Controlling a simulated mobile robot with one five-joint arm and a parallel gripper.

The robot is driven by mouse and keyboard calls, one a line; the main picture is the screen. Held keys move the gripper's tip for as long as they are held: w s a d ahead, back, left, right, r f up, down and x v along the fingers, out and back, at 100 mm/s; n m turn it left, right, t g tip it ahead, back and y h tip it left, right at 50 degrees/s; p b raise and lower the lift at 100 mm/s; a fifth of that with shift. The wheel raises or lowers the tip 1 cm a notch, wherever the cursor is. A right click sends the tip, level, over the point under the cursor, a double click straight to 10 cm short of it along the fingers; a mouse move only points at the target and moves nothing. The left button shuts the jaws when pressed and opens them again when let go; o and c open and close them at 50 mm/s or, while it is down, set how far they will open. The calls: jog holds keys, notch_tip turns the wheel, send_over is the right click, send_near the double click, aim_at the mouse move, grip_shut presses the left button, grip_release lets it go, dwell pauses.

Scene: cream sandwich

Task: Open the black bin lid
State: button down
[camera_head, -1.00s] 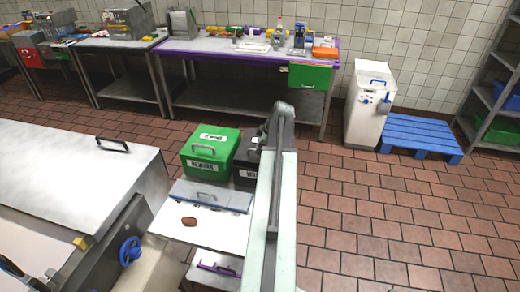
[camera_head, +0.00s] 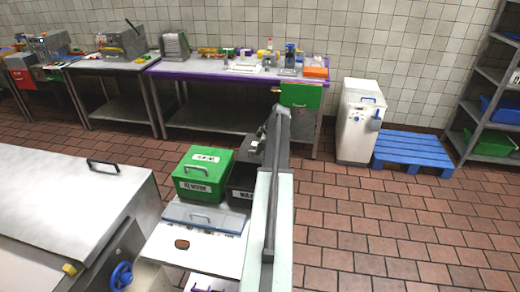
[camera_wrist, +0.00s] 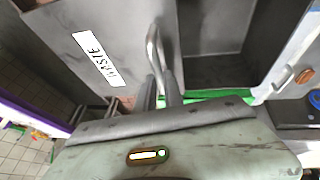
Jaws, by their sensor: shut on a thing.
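The black bin (camera_head: 240,187) stands right of a green bin (camera_head: 204,177) in the head view; my arm partly covers it. In the wrist view, the black bin lid (camera_wrist: 70,35) is a dark grey panel with a white WASTE label. It appears raised and tilted, with a dark box-like hollow beside it. The lid's metal handle (camera_wrist: 152,42) runs between the fingers of my gripper (camera_wrist: 160,80), which is shut on it. In the head view my gripper is above the black bin, largely hidden by my arm.
A steel-topped unit (camera_head: 70,195) stands at the left. A white surface with a blue-grey lidded container (camera_head: 205,217) lies in front of the bins. A purple-edged counter (camera_head: 220,66), a white machine (camera_head: 360,120) and a blue pallet (camera_head: 415,145) stand behind. Brick floor is clear at right.

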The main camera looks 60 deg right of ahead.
jog(key=c, duration=1.5)
grip_release()
jog(key=shift+o, duration=0.2)
jog(key=p+v, duration=0.7)
jog(key=shift+r, duration=0.35)
jog(key=shift+s, duration=0.15)
